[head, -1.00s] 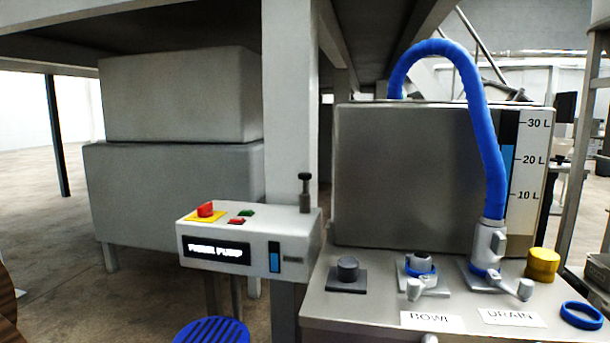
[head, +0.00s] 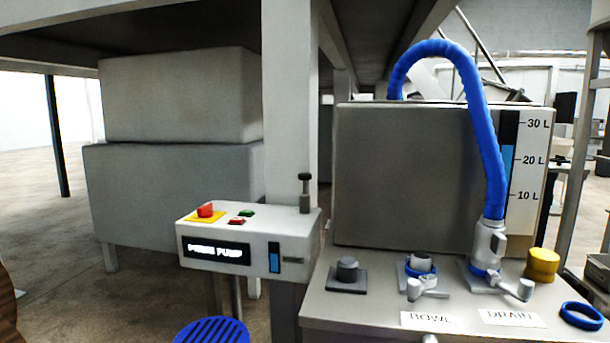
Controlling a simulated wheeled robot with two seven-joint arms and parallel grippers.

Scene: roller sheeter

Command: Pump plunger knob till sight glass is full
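The plunger knob (head: 305,178) is a small dark knob on a short stem. It stands upright on the right end of the white control box (head: 235,228). The box's lit display seems to read "PRIME PUMP". A small blue sight glass (head: 274,258) is on the box front, below the knob; it looks blue over most of its height, too small to read exactly. Neither of my grippers shows in the head view, and nothing touches the knob.
A grey tank (head: 405,175) with a level scale (head: 507,175) and a blue hose (head: 488,140) stands right. The bench before it holds BOWL (head: 420,288) and DRAIN (head: 497,288) valves, a yellow cap (head: 542,265) and a blue ring (head: 581,316). A red emergency button (head: 205,209) sits on the box.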

